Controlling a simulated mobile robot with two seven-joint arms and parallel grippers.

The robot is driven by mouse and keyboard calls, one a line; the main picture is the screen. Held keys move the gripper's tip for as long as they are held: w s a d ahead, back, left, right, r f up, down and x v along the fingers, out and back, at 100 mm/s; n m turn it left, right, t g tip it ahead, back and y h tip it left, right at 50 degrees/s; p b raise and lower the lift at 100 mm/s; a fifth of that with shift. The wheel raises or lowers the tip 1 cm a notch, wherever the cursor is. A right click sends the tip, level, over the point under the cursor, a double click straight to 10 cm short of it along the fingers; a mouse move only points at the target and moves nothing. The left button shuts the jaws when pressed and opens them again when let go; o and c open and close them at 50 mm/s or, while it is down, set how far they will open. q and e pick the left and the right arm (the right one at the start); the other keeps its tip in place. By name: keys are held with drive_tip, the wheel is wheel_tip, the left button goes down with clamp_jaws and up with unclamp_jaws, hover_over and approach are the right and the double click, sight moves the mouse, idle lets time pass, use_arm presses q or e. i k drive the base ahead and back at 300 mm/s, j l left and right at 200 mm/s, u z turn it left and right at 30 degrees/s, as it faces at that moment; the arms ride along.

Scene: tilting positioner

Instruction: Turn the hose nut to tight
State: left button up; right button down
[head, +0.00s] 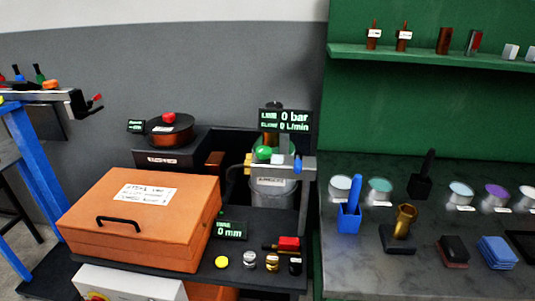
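A small brass-yellow fitting (248,159) sits at the left end of a grey bar, beside a green knob (263,153); it may be the hose nut, but it is too small to tell its setting. A dark curved hose (231,180) appears to run down from near it. A blue handle (298,164) is at the bar's right end. A labelled grey pot (272,190) stands below. The display (285,120) above reads line 0 bar and flow 0 L/min. Neither of my grippers is in the head view.
An orange box (140,220) with a black handle fills the bench's front left. Several knobs and a red-handled valve (288,243) lie along the front edge near a 0 mm display (231,231). A marble counter (350,250) with pots and tools stands right, under a green shelf (430,55).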

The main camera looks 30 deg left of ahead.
sight(249, 156)
drive_tip(key=u, duration=0.8)
drive_tip(key=j+z, duration=0.15)
drive_tip(key=j, duration=0.45)
drive_tip(key=k+j+z, duration=0.15)
drive_tip(key=j, duration=0.4)
drive_tip(key=j+z, duration=0.15)
drive_tip(key=j, duration=0.45)
